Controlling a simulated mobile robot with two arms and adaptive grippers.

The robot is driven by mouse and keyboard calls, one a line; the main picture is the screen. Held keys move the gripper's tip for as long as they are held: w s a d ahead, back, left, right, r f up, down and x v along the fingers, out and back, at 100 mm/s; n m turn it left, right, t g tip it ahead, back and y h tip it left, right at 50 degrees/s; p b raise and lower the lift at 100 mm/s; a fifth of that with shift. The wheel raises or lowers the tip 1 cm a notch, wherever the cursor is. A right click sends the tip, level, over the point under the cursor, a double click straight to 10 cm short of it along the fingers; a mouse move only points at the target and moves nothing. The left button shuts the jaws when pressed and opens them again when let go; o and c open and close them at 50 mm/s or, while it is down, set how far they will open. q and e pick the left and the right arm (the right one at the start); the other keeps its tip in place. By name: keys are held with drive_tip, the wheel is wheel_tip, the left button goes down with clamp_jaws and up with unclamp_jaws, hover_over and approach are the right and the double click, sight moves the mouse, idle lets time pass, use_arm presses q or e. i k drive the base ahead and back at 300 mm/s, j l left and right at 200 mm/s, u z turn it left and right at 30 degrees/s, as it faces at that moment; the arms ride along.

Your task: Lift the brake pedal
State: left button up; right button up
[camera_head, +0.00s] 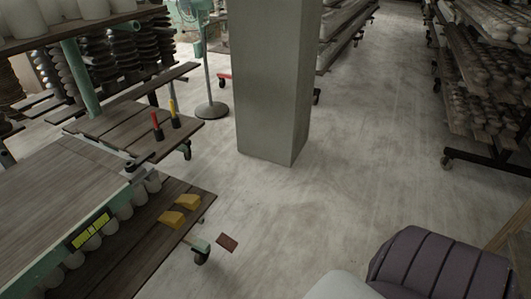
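A small flat reddish-brown plate (228,243), which looks like the brake pedal, shows low over the floor, just right of the front corner of a low wooden shelf (135,262) at the lower left. A short pale green bar (196,244) and a black caster (201,257) are beside it. I cannot tell whether the plate is joined to the bar, or how high it sits. Neither of my grippers shows in the head view.
Yellow blocks (172,218) lie on the low shelf. A grey pillar (270,90) stands in the middle. A fan's round base (211,110) is left of it. A wheeled rack (480,90) stands at the right. The floor (350,190) between is clear.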

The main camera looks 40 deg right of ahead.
sight(228, 243)
drive_tip(key=z, duration=1.75)
drive_tip(key=i+z, duration=0.5)
drive_tip(key=i, duration=1.75)
drive_tip(key=i+j+u, duration=0.15)
drive_tip(key=i+u, duration=0.35)
drive_tip(key=i+l+u, duration=0.1)
drive_tip(key=i+u, duration=0.4)
drive_tip(key=i+l+u, duration=0.3)
drive_tip(key=i+u, duration=0.15)
drive_tip(key=i+j+u, duration=0.2)
drive_tip(key=i+u, duration=0.65)
drive_tip(key=i, duration=0.25)
drive_tip(key=i+l+u, duration=0.2)
drive_tip(key=i+u, duration=0.25)
drive_tip(key=i, duration=0.15)
drive_tip(key=u, duration=2.15)
